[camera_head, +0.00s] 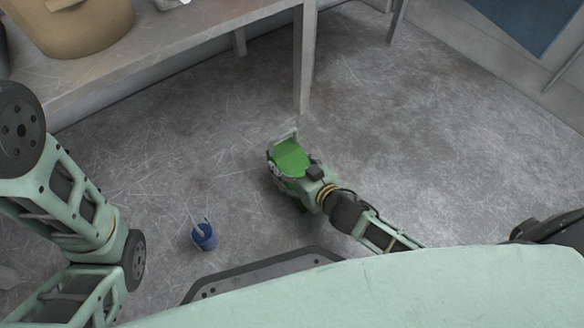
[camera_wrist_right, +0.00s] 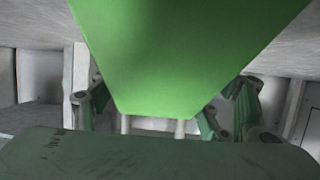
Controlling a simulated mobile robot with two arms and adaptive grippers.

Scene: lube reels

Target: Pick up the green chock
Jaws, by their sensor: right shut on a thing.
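The green chock (camera_head: 290,158) is in my right gripper (camera_head: 283,152), low over the floor near the middle of the head view. In the right wrist view the chock (camera_wrist_right: 185,60) fills the upper middle, a plain green block between the fingers of my right gripper (camera_wrist_right: 165,115). The right gripper is shut on it. Its underside is hidden, so I cannot tell whether it touches the floor. My left arm comes in at the left of the head view, but its gripper is out of view.
The floor to the right is clear.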

